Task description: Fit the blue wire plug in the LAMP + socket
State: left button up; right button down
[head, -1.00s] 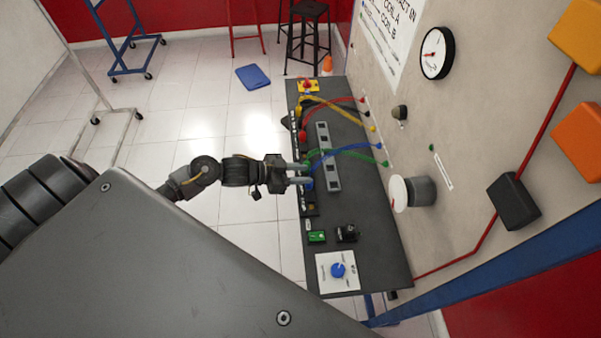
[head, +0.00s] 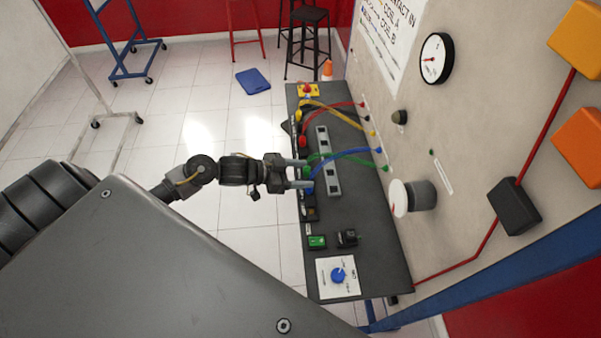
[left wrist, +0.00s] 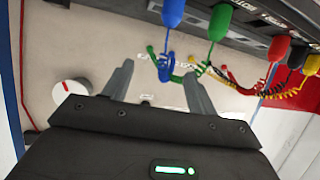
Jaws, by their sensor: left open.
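The blue wire (head: 345,155) runs from the panel to the blue plug (left wrist: 173,12) at the labelled socket strip (head: 310,214). In the left wrist view the blue plug is at the top edge, beside the green plug (left wrist: 219,20). My left gripper (head: 304,174) is at the strip's near side, by the blue and green plugs. In the left wrist view its two fingers (left wrist: 158,88) are apart with nothing held between them. The blue plug lies beyond the fingertips. How far it sits in a socket, and the LAMP + label, cannot be made out. My right gripper is not in view.
Red (left wrist: 278,47), black (left wrist: 297,57) and yellow plugs stand farther along the strip, their wires close together. A grey slotted rail (head: 322,140) lies under the wires on the dark bench (head: 370,245). A green switch (head: 316,242) and blue knob (head: 338,276) are at the bench's near end.

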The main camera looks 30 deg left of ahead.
pick_arm(q)
jog(key=b+v, duration=0.3)
jog(key=v, duration=0.7)
jog(key=shift+s+a+r, duration=0.15)
jog(key=shift+s+a, duration=0.1)
